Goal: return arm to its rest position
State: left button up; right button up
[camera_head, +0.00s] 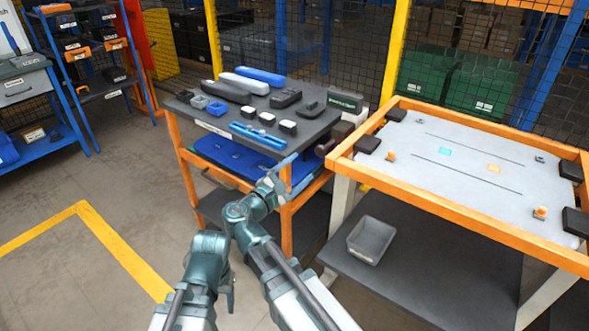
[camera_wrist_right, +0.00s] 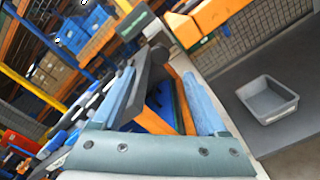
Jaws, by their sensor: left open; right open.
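My right arm reaches forward in the head view, and its gripper (camera_head: 283,174) is beside the front right corner of the dark-topped cart (camera_head: 243,137). In the right wrist view the two blue fingers of the right gripper (camera_wrist_right: 160,85) stand apart with nothing held between them. An orange cart post and a blue item show in the gap behind them. My left arm is bent at the lower middle of the head view. Its gripper (camera_head: 230,292) points down, is partly hidden behind the arm, and holds nothing that I can see.
The orange-framed white table (camera_head: 455,165) stands at the right, with a grey bin (camera_head: 371,240) on its lower shelf. Dark, blue and grey items lie on the cart top. A blue shelf rack (camera_head: 90,60) is at the left. The floor at the left is clear.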

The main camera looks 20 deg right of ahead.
jog(key=shift+d+f, duration=0.1)
jog(key=s+d+f+m+g+y, duration=0.35)
jog(key=d+f+m+g, duration=0.2)
jog(key=f, duration=0.45)
jog(key=s+a+f+m+g+y, duration=0.4)
jog(key=s+a+f+m+y, duration=0.4)
jog(key=s+f+m+y, duration=0.3)
jog(key=s+a+n+g+h, duration=0.2)
jog(key=s+a+n, duration=0.25)
jog(key=a, duration=0.75)
notch_tip(320, 180, up, 17)
jog(key=p, duration=1.7)
jog(key=shift+s+d+m+y+p, duration=0.2)
jog(key=shift+s+m+y+p, duration=0.1)
jog(key=shift+y, duration=0.05)
jog(key=shift+f+t, duration=0.1)
jog(key=shift+t, duration=0.15)
